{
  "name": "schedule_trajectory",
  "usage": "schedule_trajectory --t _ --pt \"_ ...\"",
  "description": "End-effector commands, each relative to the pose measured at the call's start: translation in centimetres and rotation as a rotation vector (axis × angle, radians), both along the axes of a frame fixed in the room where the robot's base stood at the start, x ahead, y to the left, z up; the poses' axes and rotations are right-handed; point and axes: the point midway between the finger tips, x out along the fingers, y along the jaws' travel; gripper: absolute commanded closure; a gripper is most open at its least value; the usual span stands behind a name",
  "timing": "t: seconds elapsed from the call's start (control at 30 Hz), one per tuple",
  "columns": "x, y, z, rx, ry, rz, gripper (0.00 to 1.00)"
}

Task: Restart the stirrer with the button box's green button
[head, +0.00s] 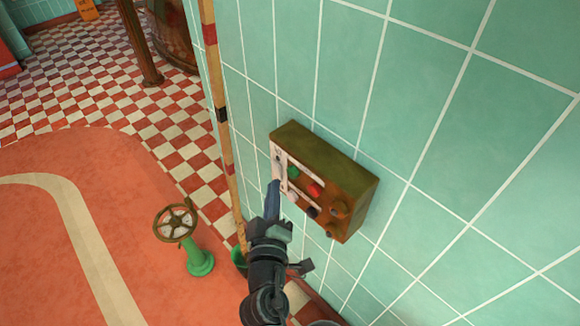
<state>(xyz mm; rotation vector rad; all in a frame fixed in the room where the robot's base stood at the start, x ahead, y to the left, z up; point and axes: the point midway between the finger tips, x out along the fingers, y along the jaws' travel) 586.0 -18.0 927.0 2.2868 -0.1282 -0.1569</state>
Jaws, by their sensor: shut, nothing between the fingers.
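The button box (338,172) is an olive-brown box fixed to the green tiled wall, with its face turned to the lower left. Its green button (294,172) is at the upper left of that face. A red button (314,190) is to the right of it. My gripper (275,184) is shut and empty, reaching up from below to the left edge of the face. Its tip appears just left of and below the green button. I cannot tell whether it touches the box.
Paler and darker buttons (312,212) and brown knobs (338,208) share the face. A striped pole (222,120) stands left of the box. A brass handwheel (175,223) on a green stand is on the floor at lower left. The red floor farther left is clear.

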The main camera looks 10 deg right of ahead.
Motion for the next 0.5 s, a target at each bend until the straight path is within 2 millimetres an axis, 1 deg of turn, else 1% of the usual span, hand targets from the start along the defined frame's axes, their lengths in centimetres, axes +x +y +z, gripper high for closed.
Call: schedule_trajectory --t 0.03,0.2,0.5 --pt "0.31 -0.48 0.17 0.000 0.001 -0.002 1.00" --pt "0.82 -1.16 0.06 -0.001 -0.001 -0.001 1.00" --pt "0.90 -1.30 -0.05 0.000 -0.001 -0.001 1.00"
